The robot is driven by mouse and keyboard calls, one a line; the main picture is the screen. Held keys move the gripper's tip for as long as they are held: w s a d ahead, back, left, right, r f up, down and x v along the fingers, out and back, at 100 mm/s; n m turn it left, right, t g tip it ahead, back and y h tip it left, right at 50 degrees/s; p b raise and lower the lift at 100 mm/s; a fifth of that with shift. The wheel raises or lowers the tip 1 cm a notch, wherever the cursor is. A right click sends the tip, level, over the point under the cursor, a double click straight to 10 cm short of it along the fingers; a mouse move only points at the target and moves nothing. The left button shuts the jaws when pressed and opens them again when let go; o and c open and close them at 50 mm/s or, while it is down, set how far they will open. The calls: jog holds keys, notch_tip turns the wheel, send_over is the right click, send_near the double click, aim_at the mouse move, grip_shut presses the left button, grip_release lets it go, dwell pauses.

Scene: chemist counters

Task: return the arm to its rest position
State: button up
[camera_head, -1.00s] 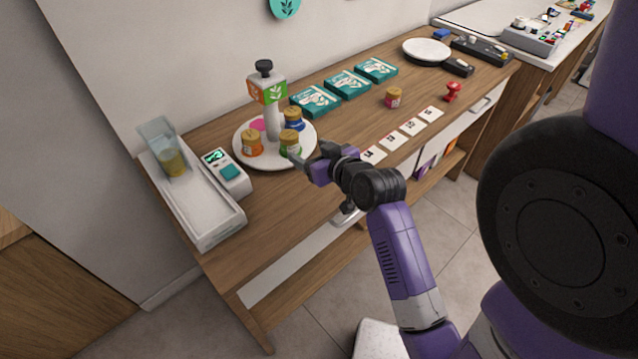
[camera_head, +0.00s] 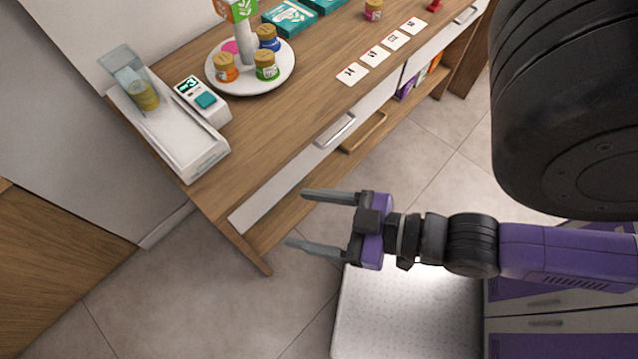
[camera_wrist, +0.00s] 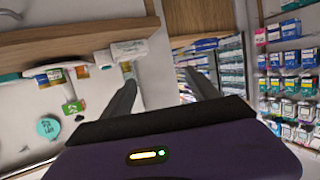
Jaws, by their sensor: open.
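My gripper (camera_head: 312,220) is open and empty in the head view. Its two grey fingers point left, apart from each other, in front of the wooden counter (camera_head: 290,130) and over the floor. My purple and black arm reaches in from the right, with the forearm about level. In the wrist view the gripper (camera_wrist: 160,95) shows two dark, separated fingers with nothing between them. The wrist view is tilted.
The counter holds a round white stand (camera_head: 282,83) with several small jars, a white device (camera_head: 203,101), a white tray (camera_head: 200,155) and several cards (camera_head: 352,74). A drawer handle (camera_head: 335,130) sticks out. Wall shelves (camera_wrist: 290,85) show in the wrist view.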

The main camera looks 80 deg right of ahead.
jog(key=shift+s+a+r+n+y, duration=0.45)
jog(key=shift+s+a+r, duration=0.25)
jog(key=shift+s, duration=0.2)
